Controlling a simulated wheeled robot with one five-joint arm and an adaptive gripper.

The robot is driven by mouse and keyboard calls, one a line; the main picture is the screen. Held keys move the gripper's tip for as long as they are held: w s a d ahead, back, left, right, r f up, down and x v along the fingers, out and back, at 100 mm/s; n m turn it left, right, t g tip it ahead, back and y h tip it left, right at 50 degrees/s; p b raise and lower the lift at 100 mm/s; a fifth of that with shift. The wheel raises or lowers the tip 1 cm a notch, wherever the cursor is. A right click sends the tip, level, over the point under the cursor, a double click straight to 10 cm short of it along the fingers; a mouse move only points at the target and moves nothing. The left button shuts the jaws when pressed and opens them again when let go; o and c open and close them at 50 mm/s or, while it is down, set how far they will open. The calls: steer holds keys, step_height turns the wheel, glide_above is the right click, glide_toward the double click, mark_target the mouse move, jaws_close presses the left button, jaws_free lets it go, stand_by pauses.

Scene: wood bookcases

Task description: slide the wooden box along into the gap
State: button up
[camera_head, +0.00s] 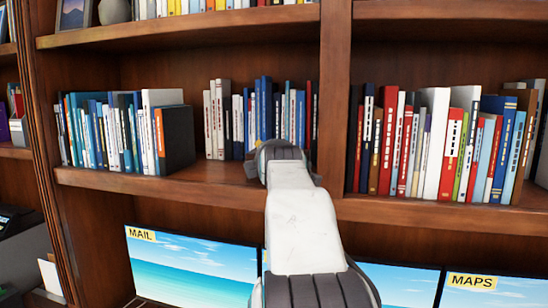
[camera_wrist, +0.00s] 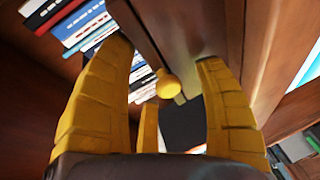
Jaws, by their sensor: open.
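My gripper (camera_wrist: 168,70) is open in the wrist view, with yellow segmented fingers spread to left and right and part of another between them. A brown wooden piece (camera_wrist: 150,35) with a round yellow knob (camera_wrist: 169,85) shows beyond and between the fingers. It may be the wooden box, but I cannot tell for certain. No finger clearly touches it. In the head view my arm reaches to the middle shelf, and its end hides the gripper and any box there. An open gap (camera_head: 200,168) lies on that shelf between the black book and the white books.
Books (camera_head: 120,130) stand left of the gap, and more (camera_head: 255,115) stand right of it. An upright divider (camera_head: 334,100) separates these from the right-hand books (camera_head: 440,140). A screen marked MAIL (camera_head: 190,265) and others are below the shelf (camera_head: 110,180).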

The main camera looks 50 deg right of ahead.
steer(key=shift+c, duration=0.3)
steer(key=shift+f, duration=0.15)
jaws_close()
steer(key=shift+w+a, duration=0.1)
stand_by(0.3)
